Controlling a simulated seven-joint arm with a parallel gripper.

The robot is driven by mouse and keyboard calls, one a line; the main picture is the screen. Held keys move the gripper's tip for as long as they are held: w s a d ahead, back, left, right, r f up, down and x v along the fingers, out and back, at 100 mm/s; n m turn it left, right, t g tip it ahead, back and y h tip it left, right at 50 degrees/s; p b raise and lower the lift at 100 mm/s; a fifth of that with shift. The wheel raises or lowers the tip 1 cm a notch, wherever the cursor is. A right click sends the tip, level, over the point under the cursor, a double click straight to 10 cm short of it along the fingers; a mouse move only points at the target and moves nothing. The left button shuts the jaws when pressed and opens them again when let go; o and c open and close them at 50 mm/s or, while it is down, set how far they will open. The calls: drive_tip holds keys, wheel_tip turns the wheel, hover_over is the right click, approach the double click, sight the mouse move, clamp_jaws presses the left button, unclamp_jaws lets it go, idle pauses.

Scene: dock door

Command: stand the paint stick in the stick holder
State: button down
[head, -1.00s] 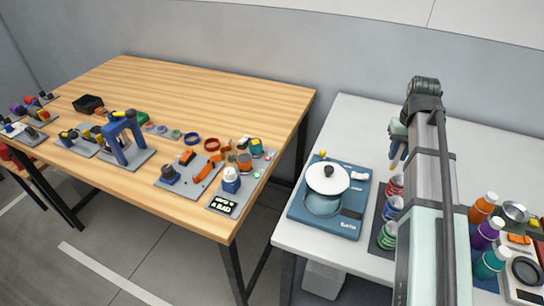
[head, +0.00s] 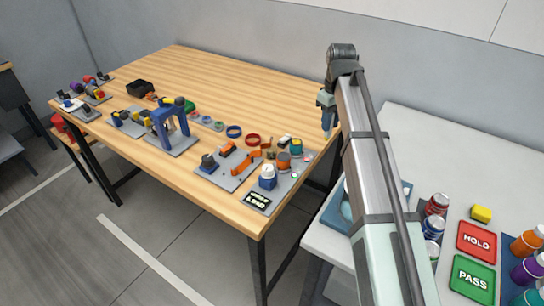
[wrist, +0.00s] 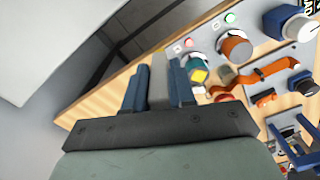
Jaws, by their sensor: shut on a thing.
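My gripper (head: 327,115) is above the gap between the wooden table (head: 240,85) and the white table, close to the wooden table's right edge. I cannot surely pick out the stick holder. A small tan piece (wrist: 226,75) stands beside a teal cup (wrist: 198,68) with a yellow top and an orange cup (wrist: 236,47) on the grey board at the table's near right corner.
The board also bears a blue-and-white jar (head: 267,178) and a black sign. Orange parts (head: 245,160), colored rings and a blue arch (head: 172,125) lie farther left. Cans (head: 435,205), red HOLD and green PASS plates (head: 473,278) are on the white table (head: 450,150).

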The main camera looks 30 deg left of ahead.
drive_tip(key=s+a+r+n, duration=0.15)
drive_tip(key=s+a, duration=0.25)
drive_tip(key=a, duration=0.4)
drive_tip(key=s+a+n, duration=0.3)
drive_tip(key=s+a, duration=0.1)
drive_tip(key=a, duration=0.4)
drive_tip(key=shift+d+f, duration=0.15)
drive_tip(key=shift+f, duration=4.7)
drive_tip(key=shift+f, duration=0.1)
drive_tip(key=c, duration=0.9)
unclamp_jaws()
drive_tip(key=shift+c, duration=0.2)
wheel_tip(320, 180, up, 12)
